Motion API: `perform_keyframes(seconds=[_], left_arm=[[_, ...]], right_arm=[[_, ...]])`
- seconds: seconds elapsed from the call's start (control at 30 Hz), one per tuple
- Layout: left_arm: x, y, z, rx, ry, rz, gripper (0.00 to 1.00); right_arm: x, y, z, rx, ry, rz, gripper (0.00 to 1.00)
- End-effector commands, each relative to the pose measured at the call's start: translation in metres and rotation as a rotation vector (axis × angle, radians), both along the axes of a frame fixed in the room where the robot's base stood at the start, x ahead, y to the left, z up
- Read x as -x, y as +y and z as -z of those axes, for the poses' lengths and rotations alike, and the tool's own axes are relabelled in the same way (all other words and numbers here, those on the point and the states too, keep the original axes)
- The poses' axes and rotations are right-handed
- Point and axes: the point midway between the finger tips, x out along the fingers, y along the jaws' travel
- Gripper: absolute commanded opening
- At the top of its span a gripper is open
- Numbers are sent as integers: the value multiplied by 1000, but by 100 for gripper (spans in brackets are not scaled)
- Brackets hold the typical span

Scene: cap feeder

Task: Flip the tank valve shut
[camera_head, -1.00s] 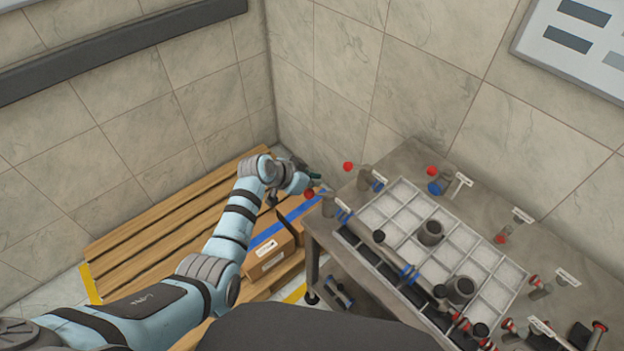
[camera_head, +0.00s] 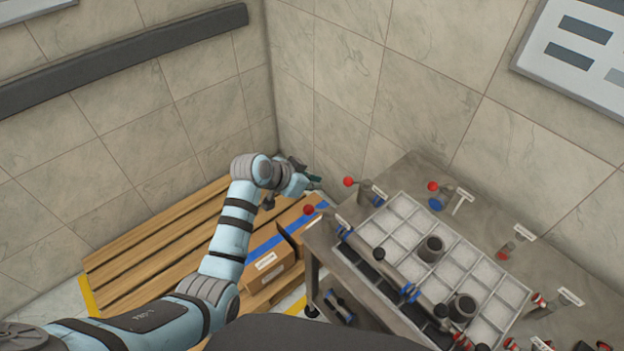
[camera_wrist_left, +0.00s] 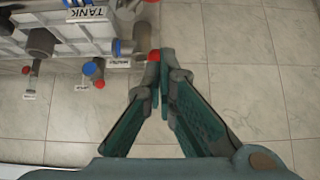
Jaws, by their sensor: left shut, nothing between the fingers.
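The TANK label shows in the left wrist view (camera_wrist_left: 88,15). The valve beside it, which I take for the tank valve, has a grey lever ending in a red knob (camera_head: 308,210) that sticks out past the left edge of the bench. My left gripper (camera_head: 317,180) is shut and empty, beyond that knob and left of a second valve's red knob (camera_head: 348,182). In the left wrist view the closed fingertips (camera_wrist_left: 160,58) appear right beside this second knob; I cannot tell whether they touch. My right gripper is not in view.
The grey bench (camera_head: 412,168) carries a white compartment tray (camera_head: 405,200), dark cylinders and more red-knobbed valves. A cardboard box (camera_head: 270,278) lies on a wooden pallet (camera_head: 150,235) below my left arm. Tiled walls meet behind. Bare floor shows right of the gripper in the wrist view.

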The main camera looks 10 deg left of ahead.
Motion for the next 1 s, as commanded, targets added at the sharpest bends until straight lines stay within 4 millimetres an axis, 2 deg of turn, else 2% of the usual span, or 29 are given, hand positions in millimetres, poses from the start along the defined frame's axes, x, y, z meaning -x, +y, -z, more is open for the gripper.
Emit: perform_keyframes(seconds=[0.1,0.23,0.8,0.87,0.93,0.97,1.0], left_arm=[[14,1,-16,0,0,0,0],[23,2,-24,-1,0,1,0],[24,2,-25,2,3,-2,0],[19,3,-29,24,-10,-39,0],[0,10,-31,65,-57,-148,0],[-10,17,-23,84,-69,-216,0],[-18,31,4,99,-69,-321,0]], right_arm=[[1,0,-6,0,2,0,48],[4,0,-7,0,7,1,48],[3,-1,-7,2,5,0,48],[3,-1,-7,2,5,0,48],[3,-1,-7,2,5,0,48],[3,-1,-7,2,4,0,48],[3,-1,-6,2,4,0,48]])
